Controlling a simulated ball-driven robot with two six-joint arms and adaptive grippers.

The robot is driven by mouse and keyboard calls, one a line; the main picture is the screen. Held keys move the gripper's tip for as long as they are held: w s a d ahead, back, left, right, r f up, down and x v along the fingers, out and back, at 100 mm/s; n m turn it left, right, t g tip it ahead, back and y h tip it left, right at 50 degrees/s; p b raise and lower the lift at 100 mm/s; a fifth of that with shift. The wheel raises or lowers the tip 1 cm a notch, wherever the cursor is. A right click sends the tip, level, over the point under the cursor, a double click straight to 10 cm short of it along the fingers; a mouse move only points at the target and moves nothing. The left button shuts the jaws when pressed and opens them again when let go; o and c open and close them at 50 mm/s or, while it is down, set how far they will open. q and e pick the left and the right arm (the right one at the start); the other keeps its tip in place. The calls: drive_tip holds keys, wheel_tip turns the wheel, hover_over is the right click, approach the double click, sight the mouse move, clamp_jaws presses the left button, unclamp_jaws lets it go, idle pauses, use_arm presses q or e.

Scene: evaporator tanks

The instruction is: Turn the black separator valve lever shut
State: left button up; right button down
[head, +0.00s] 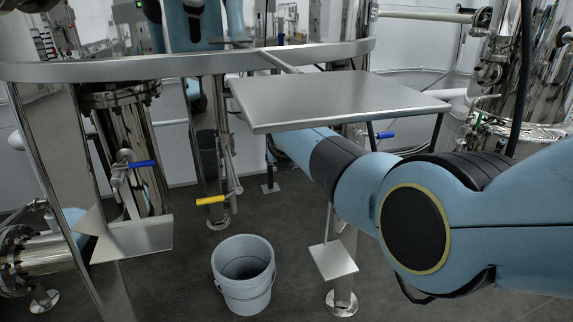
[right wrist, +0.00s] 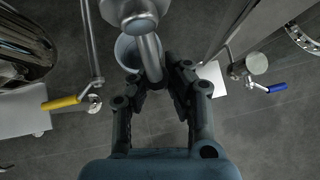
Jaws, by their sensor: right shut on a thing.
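In the right wrist view my right gripper (right wrist: 160,84) is at the lower end of a grey metal pipe (right wrist: 149,57). Its black fingers are closed around a dark piece beside the pipe end, which I take for the black valve lever (right wrist: 178,88). The lever blends with the fingers, so its outline and angle are hard to tell. In the head view my right arm reaches in from the right and passes under the steel platform, which hides the gripper and lever. My left gripper is in neither view.
A grey bucket (head: 243,273) stands on the floor and also shows below the pipe in the wrist view (right wrist: 127,52). A yellow lever (head: 210,200) and blue levers (head: 141,164) (head: 385,135) sit on nearby pipes. The steel platform (head: 335,98) overhangs my right arm.

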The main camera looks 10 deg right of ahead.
drive_tip(key=shift+a, duration=0.1)
drive_tip(key=c, duration=1.3)
unclamp_jaws()
drive_tip(key=shift+a, duration=0.1)
drive_tip(key=shift+o, duration=0.2)
